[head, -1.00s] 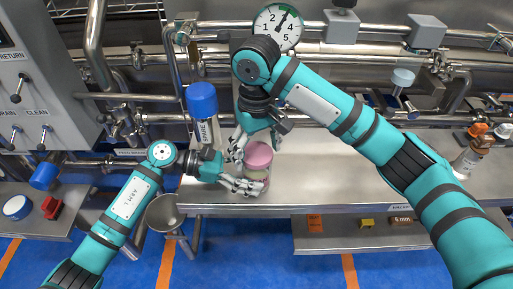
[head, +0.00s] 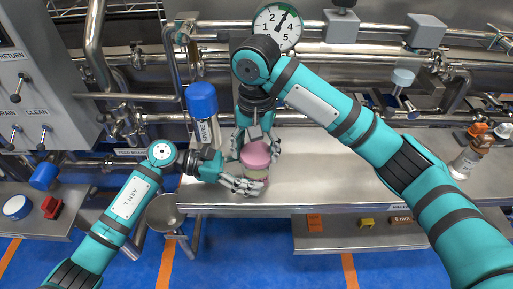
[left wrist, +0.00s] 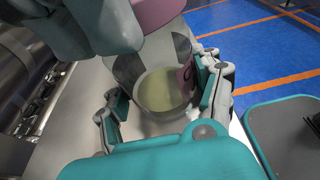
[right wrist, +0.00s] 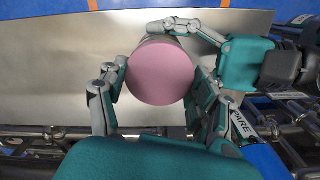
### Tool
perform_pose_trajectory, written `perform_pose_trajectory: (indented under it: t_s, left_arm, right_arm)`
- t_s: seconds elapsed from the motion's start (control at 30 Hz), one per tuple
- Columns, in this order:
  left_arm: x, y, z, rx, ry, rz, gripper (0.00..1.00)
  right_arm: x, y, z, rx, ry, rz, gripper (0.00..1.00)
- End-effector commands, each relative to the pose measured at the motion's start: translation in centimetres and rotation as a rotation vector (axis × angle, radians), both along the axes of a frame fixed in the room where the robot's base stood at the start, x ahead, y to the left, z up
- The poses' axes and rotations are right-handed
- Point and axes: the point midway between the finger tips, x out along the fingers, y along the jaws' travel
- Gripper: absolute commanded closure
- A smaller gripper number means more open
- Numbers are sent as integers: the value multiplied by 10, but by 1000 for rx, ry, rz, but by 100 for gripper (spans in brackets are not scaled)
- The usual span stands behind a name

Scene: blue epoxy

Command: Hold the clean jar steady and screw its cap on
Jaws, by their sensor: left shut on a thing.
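The clear jar (left wrist: 150,75) with pale contents stands on the steel bench, its pink cap (right wrist: 161,72) on its top. Both also show in the head view, the jar (head: 252,172) under the cap (head: 256,156). My left gripper (head: 250,186) is shut around the jar's body from the left and front; its fingers flank the jar in the left wrist view (left wrist: 160,100). My right gripper (right wrist: 160,68) points down over the cap, its fingers spread on either side. How tightly the cap is seated on the jar cannot be told.
A blue-capped container labelled SPARE (head: 203,112) stands close behind and left of the jar. A brown-topped bottle (head: 470,155) stands at the bench's right end. The steel bench (head: 340,180) is clear between. Pipes and a gauge (head: 277,26) are behind.

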Motion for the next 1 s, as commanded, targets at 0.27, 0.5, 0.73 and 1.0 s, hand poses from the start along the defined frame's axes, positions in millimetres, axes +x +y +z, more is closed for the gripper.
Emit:
perform_pose_trajectory:
  t_s: [0.27,0.5,0.73,1.0]
  left_arm:
    - [0,0,-1,2,2,0,92]
    - [0,0,-1,2,2,0,92]
    - [0,0,-1,2,2,0,92]
    - [0,0,-1,2,2,0,92]
  right_arm:
    - [0,0,0,0,0,10,17]
    - [1,0,11,0,-3,11,17]
    - [1,-1,39,-1,-4,10,17]
    - [1,0,59,-1,0,10,17]
